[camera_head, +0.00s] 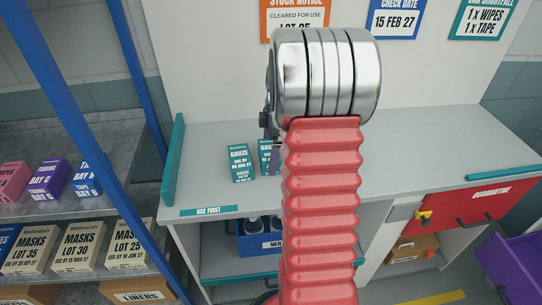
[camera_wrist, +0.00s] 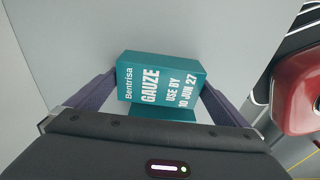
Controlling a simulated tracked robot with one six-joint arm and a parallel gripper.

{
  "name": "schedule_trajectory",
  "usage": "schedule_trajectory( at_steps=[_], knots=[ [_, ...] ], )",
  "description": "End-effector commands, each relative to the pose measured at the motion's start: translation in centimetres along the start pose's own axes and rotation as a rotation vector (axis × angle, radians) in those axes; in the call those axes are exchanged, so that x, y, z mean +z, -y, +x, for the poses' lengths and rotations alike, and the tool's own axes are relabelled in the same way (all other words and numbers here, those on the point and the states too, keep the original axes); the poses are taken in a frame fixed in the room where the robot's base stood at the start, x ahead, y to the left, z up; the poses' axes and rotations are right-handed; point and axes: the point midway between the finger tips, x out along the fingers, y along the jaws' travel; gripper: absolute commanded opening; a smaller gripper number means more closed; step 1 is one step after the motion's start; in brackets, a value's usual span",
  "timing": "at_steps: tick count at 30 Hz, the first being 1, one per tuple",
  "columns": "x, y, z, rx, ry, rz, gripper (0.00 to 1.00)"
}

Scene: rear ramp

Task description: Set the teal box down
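The teal box (camera_wrist: 160,85), a gauze carton with a use-by date of 10 JUN 27, sits between the two dark fingers of my gripper (camera_wrist: 160,96) in the wrist view. The fingers meet its left and right sides. In the head view, part of this teal box (camera_head: 266,157) shows beside my red arm, which hides the rest and most of the gripper. Another teal gauze box (camera_head: 241,164) stands upright on the grey counter (camera_head: 345,160), just to the left. I cannot tell whether the held box touches the counter.
A "USE FIRST" strip (camera_head: 208,211) marks the counter's front edge. A teal upright panel (camera_head: 173,160) bounds its left end. A shelf with mask cartons (camera_head: 79,245) and a blue post (camera_head: 95,140) stand left. A red quarantine drawer (camera_head: 470,207) is right. Counter right of my arm is clear.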

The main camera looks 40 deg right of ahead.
Motion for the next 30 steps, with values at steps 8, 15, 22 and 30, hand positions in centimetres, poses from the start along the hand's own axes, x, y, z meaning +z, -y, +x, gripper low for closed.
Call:
schedule_trajectory(
  at_steps=[8, 15, 22, 30],
  knots=[
    [0.0, 0.0, 0.0, 0.000, 0.000, 0.000, 0.80],
    [0.0, 0.0, 0.0, 0.000, 0.000, 0.000, 0.63],
    [0.0, 0.0, -0.3, 0.001, 0.000, 0.000, 0.63],
    [-0.3, -0.1, -3.2, 0.004, 0.000, -0.001, 0.63]
  ],
)
